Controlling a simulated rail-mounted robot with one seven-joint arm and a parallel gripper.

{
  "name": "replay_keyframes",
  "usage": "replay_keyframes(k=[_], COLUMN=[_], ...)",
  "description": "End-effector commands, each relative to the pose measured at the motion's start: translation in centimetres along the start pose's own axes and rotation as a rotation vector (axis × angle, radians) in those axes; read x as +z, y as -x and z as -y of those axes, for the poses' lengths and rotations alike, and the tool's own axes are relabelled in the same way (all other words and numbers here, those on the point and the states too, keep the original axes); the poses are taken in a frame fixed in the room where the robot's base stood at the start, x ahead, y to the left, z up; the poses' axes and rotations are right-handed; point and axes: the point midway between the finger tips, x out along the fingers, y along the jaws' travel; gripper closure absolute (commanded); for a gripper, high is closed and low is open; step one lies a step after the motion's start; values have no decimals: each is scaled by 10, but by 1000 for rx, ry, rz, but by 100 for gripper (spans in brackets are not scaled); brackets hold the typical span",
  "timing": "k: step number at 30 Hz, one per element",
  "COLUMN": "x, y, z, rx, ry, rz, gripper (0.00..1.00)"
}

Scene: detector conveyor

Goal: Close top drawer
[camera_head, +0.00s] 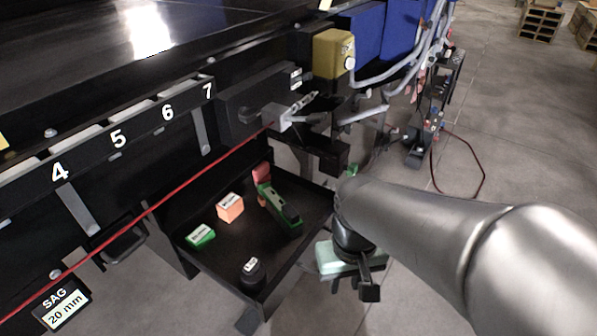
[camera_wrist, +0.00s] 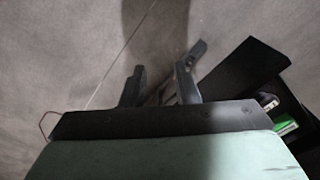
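An open black drawer (camera_head: 222,262) is pulled out below the conveyor in the head view, with several items lying in it. My gripper (camera_head: 354,289) is beside the drawer's right edge, outside it, with a pale green body. In the wrist view the two dark fingers of my gripper (camera_wrist: 164,80) stand apart, with only floor visible between them. A black wall of the drawer (camera_wrist: 243,68) shows to the right of the fingers, apart from them. The drawer's handle cannot be made out.
In the drawer are a green box (camera_head: 201,236), an orange box (camera_head: 230,207), a green and black tool (camera_head: 280,205) and a black round item (camera_head: 252,272). A red cable (camera_head: 180,190) runs across the conveyor frame. The floor (camera_head: 510,150) to the right is mostly clear.

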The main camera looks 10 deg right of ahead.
Motion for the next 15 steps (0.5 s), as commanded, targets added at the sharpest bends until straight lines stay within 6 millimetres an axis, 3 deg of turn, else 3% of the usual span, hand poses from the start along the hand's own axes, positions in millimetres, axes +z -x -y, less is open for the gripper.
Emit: replay_keyframes(k=[1,3,8,12,15], x=[-2,-7,-33,-64,-82], y=[-4,-10,-25,-25,-18], z=[-2,-7,-28,-62,-92], rx=[-15,-56,-251,-483,-649], ry=[-56,-213,-862,-1465,-1797], rz=[4,19,86,180,254], gripper=[86,100,100,100,100])
